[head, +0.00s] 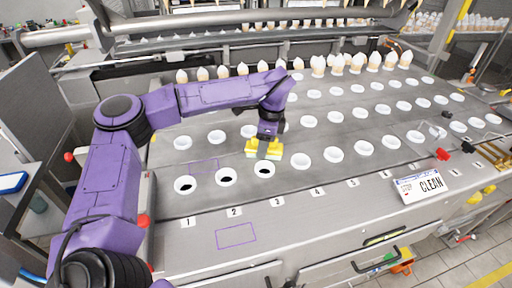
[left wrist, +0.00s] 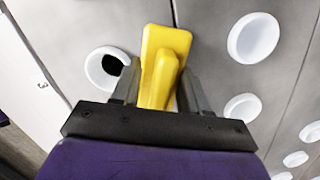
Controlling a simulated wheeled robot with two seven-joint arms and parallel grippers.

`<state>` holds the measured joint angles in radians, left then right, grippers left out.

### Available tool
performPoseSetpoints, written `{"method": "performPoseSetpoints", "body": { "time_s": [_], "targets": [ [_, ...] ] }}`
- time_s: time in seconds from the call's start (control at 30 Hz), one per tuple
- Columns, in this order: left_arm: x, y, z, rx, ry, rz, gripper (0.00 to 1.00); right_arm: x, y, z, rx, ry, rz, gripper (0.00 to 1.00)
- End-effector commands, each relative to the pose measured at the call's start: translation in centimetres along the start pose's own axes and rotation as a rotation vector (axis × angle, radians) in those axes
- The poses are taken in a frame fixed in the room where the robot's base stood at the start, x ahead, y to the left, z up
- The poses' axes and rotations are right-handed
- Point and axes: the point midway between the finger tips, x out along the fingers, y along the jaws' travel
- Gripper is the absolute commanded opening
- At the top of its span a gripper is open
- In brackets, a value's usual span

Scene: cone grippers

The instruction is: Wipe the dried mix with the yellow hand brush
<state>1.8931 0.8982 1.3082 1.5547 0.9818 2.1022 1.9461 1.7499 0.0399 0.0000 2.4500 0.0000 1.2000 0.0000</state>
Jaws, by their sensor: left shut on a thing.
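The yellow hand brush (head: 263,150) is in my left gripper (head: 267,138), low over the grey metal deck (head: 345,110) behind the third front hole. In the left wrist view the brush (left wrist: 166,45) stands between the two grey fingers, which are shut on its handle. I cannot tell whether its underside touches the deck. No dried mix can be clearly made out on the deck; the brush and gripper hide the patch beneath them. My right gripper is not in view.
Rows of white-rimmed holes (head: 333,155) cover the deck; several at front left look dark inside. Cones with white tops (head: 318,66) line the back. Purple outlines mark the deck (head: 204,166) and front ledge (head: 237,236). A "CLEAN" sign (head: 422,186) stands at front right.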

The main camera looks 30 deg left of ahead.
Motion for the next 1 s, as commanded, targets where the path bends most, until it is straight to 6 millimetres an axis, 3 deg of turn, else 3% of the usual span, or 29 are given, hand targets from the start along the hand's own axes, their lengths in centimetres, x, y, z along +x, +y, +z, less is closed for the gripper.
{"method": "performPoseSetpoints", "body": {
  "time_s": [0.5,0.6,0.7,0.77,0.8,1.0],
  "targets": [
    [-0.3,-1.5,-3.7,0.000,0.000,0.000,0.20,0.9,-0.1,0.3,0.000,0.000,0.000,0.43],
    [-0.5,-1.8,-4.7,0.002,0.001,0.001,0.11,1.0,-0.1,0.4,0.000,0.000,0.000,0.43],
    [-0.5,-1.9,-5.3,0.006,0.001,0.003,0.11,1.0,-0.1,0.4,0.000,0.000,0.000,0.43],
    [-0.5,-1.9,-5.5,0.008,0.002,0.003,0.12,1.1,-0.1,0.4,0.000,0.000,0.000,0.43],
    [-0.5,-1.9,-5.5,0.010,0.002,0.003,0.06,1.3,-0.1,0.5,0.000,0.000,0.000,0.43],
    [-0.5,-1.5,-4.8,0.013,0.002,0.004,0.06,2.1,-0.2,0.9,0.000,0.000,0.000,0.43]
  ]
}}
